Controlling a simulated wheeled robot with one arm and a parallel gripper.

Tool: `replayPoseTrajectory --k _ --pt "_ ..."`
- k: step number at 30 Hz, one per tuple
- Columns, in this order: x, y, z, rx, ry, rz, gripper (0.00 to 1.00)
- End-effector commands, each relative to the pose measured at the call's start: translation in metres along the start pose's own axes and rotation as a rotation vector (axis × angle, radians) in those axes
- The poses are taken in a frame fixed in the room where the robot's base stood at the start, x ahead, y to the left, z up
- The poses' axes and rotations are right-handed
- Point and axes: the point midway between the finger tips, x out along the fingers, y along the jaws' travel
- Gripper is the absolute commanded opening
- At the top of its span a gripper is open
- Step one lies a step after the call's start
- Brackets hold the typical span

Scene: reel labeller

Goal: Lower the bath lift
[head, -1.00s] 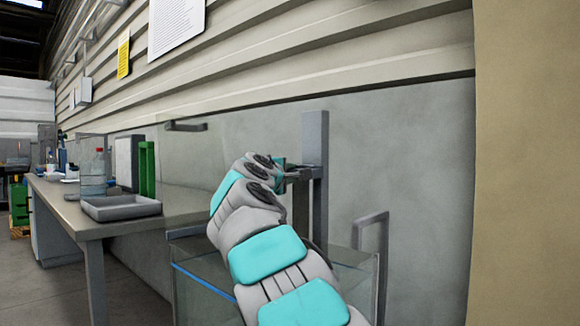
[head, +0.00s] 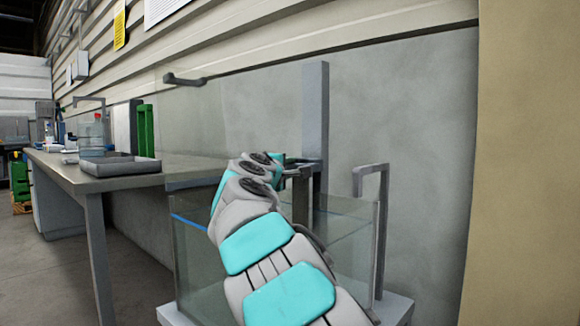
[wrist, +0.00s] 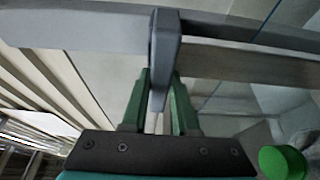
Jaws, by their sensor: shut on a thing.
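The bath lift shows a grey upright post (head: 316,105) at the back of a clear glass tank (head: 192,265). A grey carriage with a bar (head: 305,166) sits on the post near the level of the tank's rim. My gripper (head: 283,162) is at this bar, mostly hidden behind my own wrist in the head view. In the wrist view my gripper's green fingers (wrist: 160,100) are shut on a grey upright handle (wrist: 165,50) joined to long grey bars. Whatever hangs below the carriage is largely hidden by my arm.
A glass lid with a dark handle (head: 185,79) stands raised behind the tank. A grey bracket (head: 371,185) rises at the tank's right. The bench (head: 90,180) on the left holds a grey tray (head: 120,167) and a bottle. A beige wall (head: 520,160) closes the right.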

Motion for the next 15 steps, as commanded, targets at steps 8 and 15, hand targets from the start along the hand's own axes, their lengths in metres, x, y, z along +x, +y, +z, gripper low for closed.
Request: replayPoseTrajectory --k 8,15 --pt "0.0003 -0.0005 0.0002 0.0 0.0 -0.001 0.0" --pt "0.0002 -0.0003 0.0001 0.0 0.0 -0.001 0.51"
